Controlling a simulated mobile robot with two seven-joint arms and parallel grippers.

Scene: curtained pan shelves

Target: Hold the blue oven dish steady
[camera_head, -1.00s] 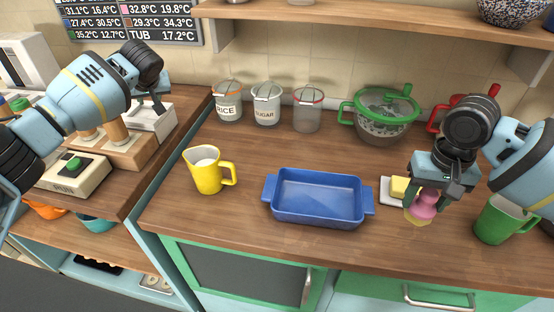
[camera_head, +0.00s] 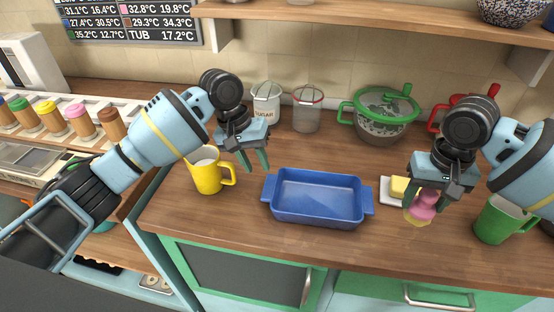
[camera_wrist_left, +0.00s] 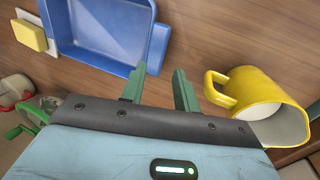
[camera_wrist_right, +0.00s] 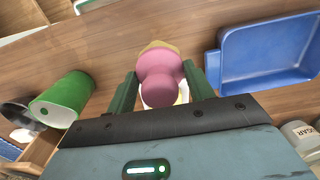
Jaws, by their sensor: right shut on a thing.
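The blue oven dish (camera_head: 318,196) sits empty and upright on the wooden counter; it also shows in the left wrist view (camera_wrist_left: 100,30) and the right wrist view (camera_wrist_right: 270,55). My left gripper (camera_head: 256,168) is open and empty, above the counter just left and behind the dish's left handle, apart from it. In the left wrist view its two green fingers (camera_wrist_left: 160,88) are spread between the dish and the yellow jug. My right gripper (camera_head: 422,208) is right of the dish, shut on a pink-topped brush-like thing (camera_wrist_right: 160,75) with a yellowish base.
A yellow jug (camera_head: 207,172) stands left of the dish, close to my left gripper. A butter block (camera_head: 399,187) on a white plate and a green mug (camera_head: 496,220) are on the right. Jars and a green-rimmed pot (camera_head: 384,118) stand behind.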

